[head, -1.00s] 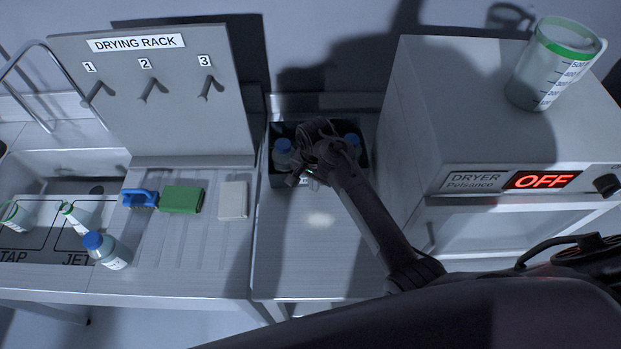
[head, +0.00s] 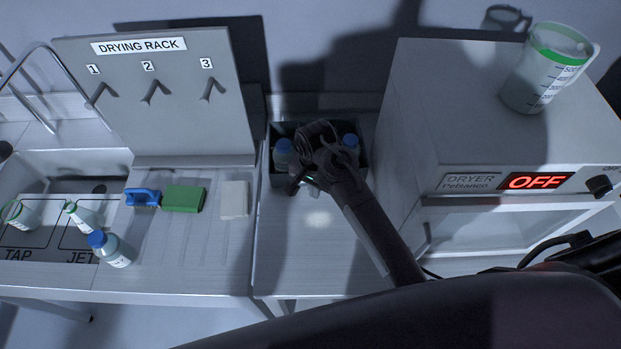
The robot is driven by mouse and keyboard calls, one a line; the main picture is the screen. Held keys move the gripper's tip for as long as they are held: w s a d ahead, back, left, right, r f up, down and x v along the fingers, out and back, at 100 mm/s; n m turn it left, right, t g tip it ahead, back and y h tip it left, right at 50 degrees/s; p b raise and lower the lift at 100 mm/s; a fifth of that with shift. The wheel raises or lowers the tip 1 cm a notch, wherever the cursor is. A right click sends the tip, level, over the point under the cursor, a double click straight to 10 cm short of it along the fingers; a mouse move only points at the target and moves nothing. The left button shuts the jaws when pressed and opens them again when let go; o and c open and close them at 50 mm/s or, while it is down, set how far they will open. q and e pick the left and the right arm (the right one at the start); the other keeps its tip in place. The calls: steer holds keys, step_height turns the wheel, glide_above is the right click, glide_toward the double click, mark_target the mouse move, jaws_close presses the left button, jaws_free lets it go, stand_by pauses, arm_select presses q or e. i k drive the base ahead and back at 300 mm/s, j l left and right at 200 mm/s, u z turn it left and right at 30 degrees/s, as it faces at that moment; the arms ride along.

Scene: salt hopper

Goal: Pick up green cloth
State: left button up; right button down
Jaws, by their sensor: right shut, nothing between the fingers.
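The green cloth (head: 183,198) lies flat on the ribbed drainboard, between a blue brush (head: 142,197) and a white cloth or sponge (head: 234,199). My right gripper (head: 303,183) hangs over the front edge of a dark bin, well to the right of the green cloth and apart from it. The right gripper is shut and empty; its fingertips are small and dark in the picture. My left gripper is not in the head view.
The dark bin (head: 277,181) holds bottles with blue caps. The drying rack (head: 165,120) stands behind the cloth. The dryer (head: 440,130) with a jug (head: 545,75) on top blocks the right side.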

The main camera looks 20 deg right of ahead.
mark_target(177, 198)
steer(key=k, duration=1)
